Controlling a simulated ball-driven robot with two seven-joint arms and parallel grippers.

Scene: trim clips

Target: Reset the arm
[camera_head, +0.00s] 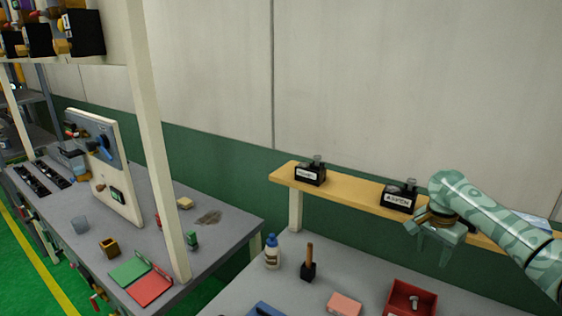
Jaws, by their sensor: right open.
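My right arm (497,230) comes in from the right edge, with a pale green patterned shell. Its gripper (433,254) points down in front of the wooden shelf (345,193), above the back of the near grey table (245,288). The fingers are apart and nothing shows between them. The gripper and wrist hide part of the shelf just right of the second black box (399,198). My left arm and left gripper are not in view.
On the near table stand a white bottle with a blue cap (272,252), a wooden-handled tool (308,265), a pink block (343,303) and a red bin (394,292). Another black box (310,174) sits on the shelf. A cluttered workbench (222,227) stands at left.

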